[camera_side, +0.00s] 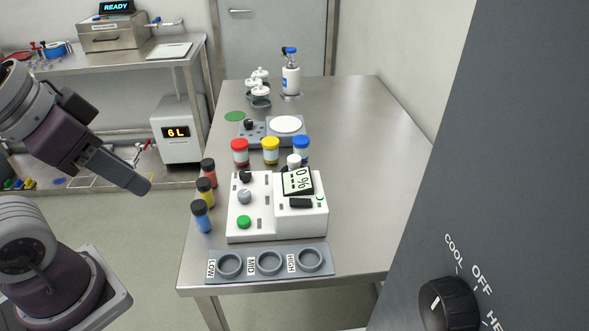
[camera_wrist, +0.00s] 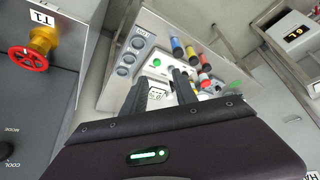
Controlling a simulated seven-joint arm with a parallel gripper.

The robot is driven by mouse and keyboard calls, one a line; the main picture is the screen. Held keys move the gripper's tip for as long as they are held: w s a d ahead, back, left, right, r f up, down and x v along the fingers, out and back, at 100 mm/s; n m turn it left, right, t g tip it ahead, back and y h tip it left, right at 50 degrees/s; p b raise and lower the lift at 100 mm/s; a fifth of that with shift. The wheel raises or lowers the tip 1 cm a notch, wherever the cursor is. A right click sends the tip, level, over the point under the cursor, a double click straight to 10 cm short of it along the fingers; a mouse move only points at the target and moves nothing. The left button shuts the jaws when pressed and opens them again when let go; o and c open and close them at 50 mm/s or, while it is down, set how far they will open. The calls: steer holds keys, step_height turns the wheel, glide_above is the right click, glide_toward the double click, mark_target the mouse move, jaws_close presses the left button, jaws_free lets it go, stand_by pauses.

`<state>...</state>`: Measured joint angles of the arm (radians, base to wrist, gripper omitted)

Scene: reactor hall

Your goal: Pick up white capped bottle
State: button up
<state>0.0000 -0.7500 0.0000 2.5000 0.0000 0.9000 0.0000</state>
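A small white capped bottle (camera_side: 294,160) stands on the steel table just behind the white instrument (camera_side: 262,212), which hides its lower part. It is close to the blue-lidded jar (camera_side: 301,147). I cannot pick the bottle out surely in the wrist view. My gripper (camera_side: 148,187) is left of the table in the side view, well apart from the bottle. In the wrist view my gripper (camera_wrist: 160,76) has its two dark fingers spread with nothing between them.
Red-lidded (camera_side: 240,152) and yellow-lidded (camera_side: 270,150) jars stand behind the instrument. Several black-capped vials (camera_side: 205,189) line the table's left edge. A slotted rack (camera_side: 269,263) lies in front. A grey cabinet (camera_side: 500,150) is at right. The table's right side (camera_side: 375,180) is clear.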

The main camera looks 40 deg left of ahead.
steer(key=w+d+f+n+g+h, duration=0.2)
steer(key=w+d+n+h, duration=0.25)
steer(key=w+n, duration=0.3)
steer(key=w+d+f+n+g+h, duration=0.2)
steer(key=w+d+n+h, duration=0.1)
steer(key=w+n+h, duration=0.4)
steer(key=w+a+f+n+t, duration=0.2)
steer(key=w+a+f+n, duration=0.1)
steer(key=w+a+n, duration=0.1)
steer(key=w+a+f+n+t+y, duration=0.1)
steer(key=w+a+f+n+t, duration=0.2)
steer(key=w+a+f+n, duration=0.1)
steer(key=w+a+f+n+t+y, duration=0.1)
steer(key=w+a+f+n+t, duration=0.1)
steer(key=w+a+f+n, duration=0.2)
steer(key=shift+w+a+f+n+t, duration=0.1)
steer(key=shift+w+a+n+t, duration=0.15)
steer(key=shift+w, duration=0.2)
steer(key=shift+w+a+f+t, duration=0.1)
steer(key=shift+w+a+t, duration=0.05)
steer(key=shift+w+a, duration=0.25)
steer(key=x, duration=0.6)
steer(key=shift+w+d+r, duration=0.2)
steer(key=shift+d+r, duration=0.1)
steer(key=shift+w+d, duration=0.1)
